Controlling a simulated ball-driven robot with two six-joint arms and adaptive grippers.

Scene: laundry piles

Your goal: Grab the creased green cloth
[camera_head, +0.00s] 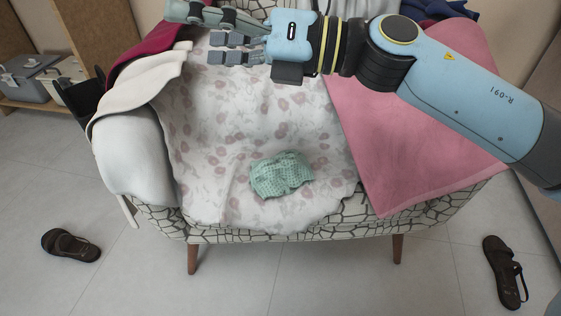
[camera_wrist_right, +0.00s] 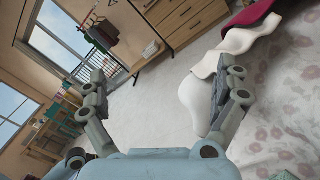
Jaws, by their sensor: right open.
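The creased green cloth (camera_head: 282,175) lies crumpled on the seat of the armchair, on top of a white floral cloth (camera_head: 235,115), near the front. My right gripper (camera_head: 196,31) is open and empty, over the back part of the chair, well behind and to the left of the green cloth in the head view. In the right wrist view, my right gripper (camera_wrist_right: 166,84) has its fingers spread wide with nothing between them. A small greenish patch at the bottom right edge there may be the green cloth; I cannot tell. My left gripper is not in view.
A pink cloth (camera_head: 415,130) covers the chair's right side. A white cloth (camera_head: 130,150) and a dark red cloth (camera_head: 150,42) hang over its left arm. Brown sandals lie on the floor at left (camera_head: 71,245) and right (camera_head: 504,272). The seat around the green cloth is clear.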

